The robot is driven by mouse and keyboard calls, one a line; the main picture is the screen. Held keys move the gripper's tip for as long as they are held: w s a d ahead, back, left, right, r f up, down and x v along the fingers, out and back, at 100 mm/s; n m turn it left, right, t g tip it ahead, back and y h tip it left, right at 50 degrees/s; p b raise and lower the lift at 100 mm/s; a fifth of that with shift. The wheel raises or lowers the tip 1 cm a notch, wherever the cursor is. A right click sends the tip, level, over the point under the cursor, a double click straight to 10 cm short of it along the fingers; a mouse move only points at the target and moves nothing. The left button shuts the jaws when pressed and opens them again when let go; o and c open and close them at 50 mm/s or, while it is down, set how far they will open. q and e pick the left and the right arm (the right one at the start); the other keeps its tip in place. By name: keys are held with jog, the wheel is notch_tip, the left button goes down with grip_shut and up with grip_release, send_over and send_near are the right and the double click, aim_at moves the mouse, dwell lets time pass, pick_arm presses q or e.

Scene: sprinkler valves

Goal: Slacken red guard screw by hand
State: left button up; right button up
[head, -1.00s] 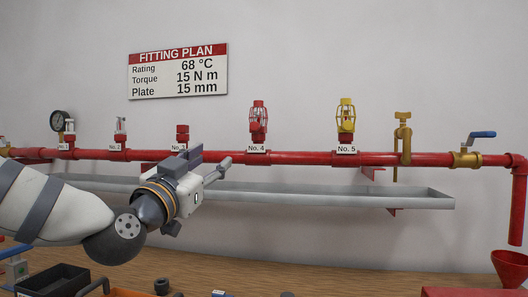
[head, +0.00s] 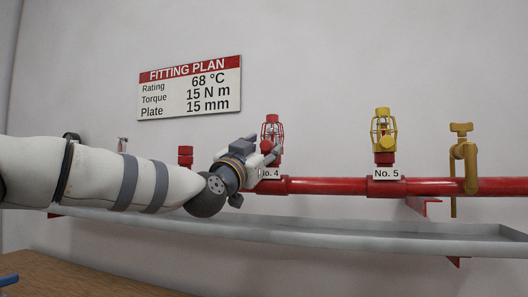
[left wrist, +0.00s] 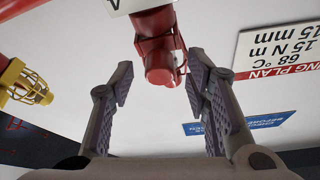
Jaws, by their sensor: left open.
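The red guard (head: 272,128) stands upright on the red pipe at the No. 4 station, partly hidden by my left gripper. Its round red screw (head: 266,146) faces out, just by the fingertips. In the left wrist view the red screw (left wrist: 160,70) shows between the two fingers, near the tips. My left gripper (head: 267,154) is open. In the left wrist view its fingers (left wrist: 160,84) stand apart on either side, with a gap visible on the left; on the right the finger is close to the guard. My right gripper is not in view.
A yellow guard (head: 384,131) stands at No. 5, with a brass valve (head: 464,155) further right. The red pipe (head: 335,186) runs behind my gripper, above a grey trough (head: 370,233). The fitting plan sign (head: 190,88) hangs on the wall.

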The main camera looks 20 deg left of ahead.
pick_arm(q)
jog(key=shift+w+r, duration=0.1)
jog(key=shift+w, duration=0.25)
jog(key=shift+c, duration=0.3)
grip_shut()
jog(key=shift+d+r, duration=0.1)
